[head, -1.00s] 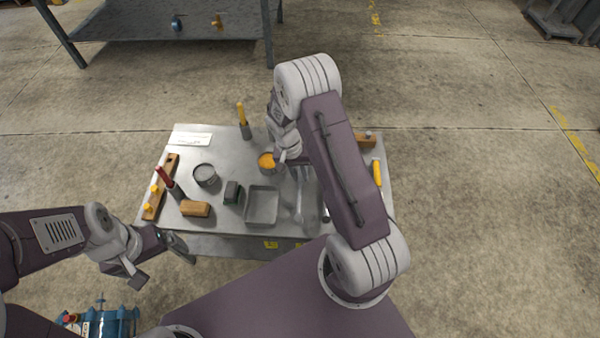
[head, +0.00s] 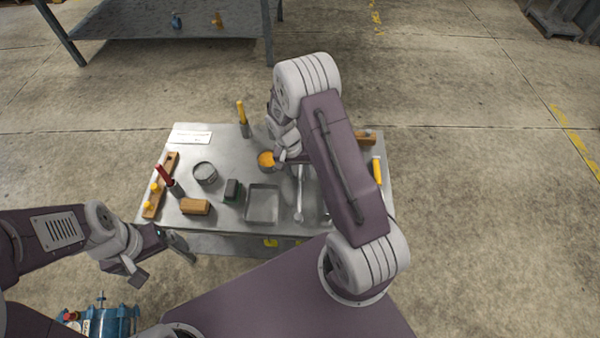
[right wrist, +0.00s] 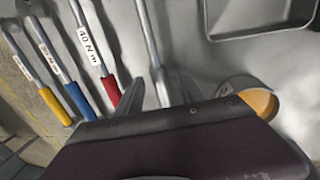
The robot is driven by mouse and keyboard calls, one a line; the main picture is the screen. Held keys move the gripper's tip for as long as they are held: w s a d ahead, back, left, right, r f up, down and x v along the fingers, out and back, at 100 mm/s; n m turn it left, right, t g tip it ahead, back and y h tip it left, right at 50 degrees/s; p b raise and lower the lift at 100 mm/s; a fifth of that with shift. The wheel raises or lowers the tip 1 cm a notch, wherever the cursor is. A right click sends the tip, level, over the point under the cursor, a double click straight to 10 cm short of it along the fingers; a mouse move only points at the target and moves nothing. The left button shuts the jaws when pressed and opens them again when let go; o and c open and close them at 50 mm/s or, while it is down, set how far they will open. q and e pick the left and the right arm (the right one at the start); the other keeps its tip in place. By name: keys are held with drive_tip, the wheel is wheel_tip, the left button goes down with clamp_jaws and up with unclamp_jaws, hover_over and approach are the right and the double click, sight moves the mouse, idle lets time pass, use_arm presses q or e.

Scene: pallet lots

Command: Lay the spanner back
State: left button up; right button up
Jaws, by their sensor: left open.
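A silver spanner (head: 300,203) lies on the metal table just right of the grey tray (head: 262,219). In the right wrist view the spanner's shaft (right wrist: 148,32) runs down between the two fingers of my right gripper (right wrist: 158,92), with a gap on each side. The fingers are open around it and its lower end is hidden by the gripper body. In the head view my right gripper (head: 290,160) is mostly hidden by its own wrist, over the table's back middle. My left gripper (head: 181,247) is open and empty by the table's front left edge.
Wrenches with red (right wrist: 112,91), blue (right wrist: 80,101) and yellow (right wrist: 54,104) grips lie beside the spanner. An orange-filled tin (head: 266,160), an empty tin (head: 205,172), a wooden block (head: 195,206) and a green-grey block (head: 232,190) stand nearby.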

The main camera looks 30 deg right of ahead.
drive_tip(key=shift+r, duration=0.1)
wheel_tip(320, 180, up, 9)
drive_tip(key=w+a+p, duration=0.1)
drive_tip(key=p, duration=0.2)
drive_tip(key=shift+a, duration=0.2)
